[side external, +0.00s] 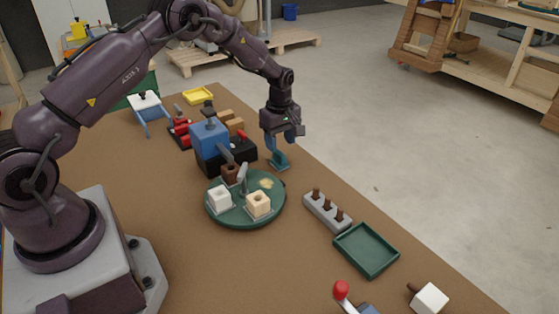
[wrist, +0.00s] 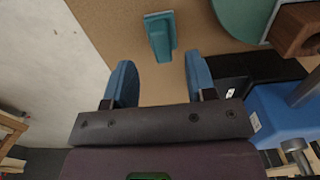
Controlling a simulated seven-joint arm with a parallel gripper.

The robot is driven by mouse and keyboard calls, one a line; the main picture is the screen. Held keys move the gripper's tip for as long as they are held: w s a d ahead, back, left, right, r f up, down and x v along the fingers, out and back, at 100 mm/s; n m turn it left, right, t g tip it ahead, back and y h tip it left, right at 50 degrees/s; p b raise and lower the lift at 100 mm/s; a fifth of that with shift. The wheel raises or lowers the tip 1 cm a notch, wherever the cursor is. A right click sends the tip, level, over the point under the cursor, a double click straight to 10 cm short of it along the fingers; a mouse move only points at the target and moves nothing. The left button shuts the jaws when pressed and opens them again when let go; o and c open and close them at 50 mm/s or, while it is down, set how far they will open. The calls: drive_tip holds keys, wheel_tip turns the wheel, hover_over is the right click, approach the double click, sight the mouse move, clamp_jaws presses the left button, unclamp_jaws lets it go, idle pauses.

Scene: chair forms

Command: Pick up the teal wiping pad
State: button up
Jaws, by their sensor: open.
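The teal wiping pad (wrist: 160,35) lies on the brown table, with a flat base and a raised grip part. It shows in the wrist view at the top centre, just beyond the fingertips. In the side external view the teal pad (side external: 280,164) is near the table's far right edge, right below my gripper (side external: 277,150). In the wrist view my gripper (wrist: 160,64) is open, its two blue fingers wide apart with nothing between them. In the side view the fingers and pad overlap, so the gap between them is hard to judge.
A round green turntable (side external: 237,222) with small blocks stands close by. A blue and black fixture (side external: 209,141) is left of my gripper. A grey rack with brown pegs (side external: 327,211) and a green tray (side external: 366,250) lie nearer. The table edge is close to the pad.

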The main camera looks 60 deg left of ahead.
sight(279, 153)
wheel_tip(279, 153, down, 5)
drive_tip(key=shift+s, duration=0.1)
drive_tip(key=c, duration=0.7)
drive_tip(key=shift+r, duration=0.1)
drive_tip(key=r, duration=0.3)
drive_tip(key=shift+s+r, duration=0.25)
drive_tip(key=shift+r, duration=0.15)
drive_tip(key=s+d+r, duration=0.3)
drive_tip(key=s+r, duration=0.6)
drive_tip(key=s, duration=0.4)
drive_tip(key=shift+d, duration=0.3)
drive_tip(key=shift+o, duration=0.4)
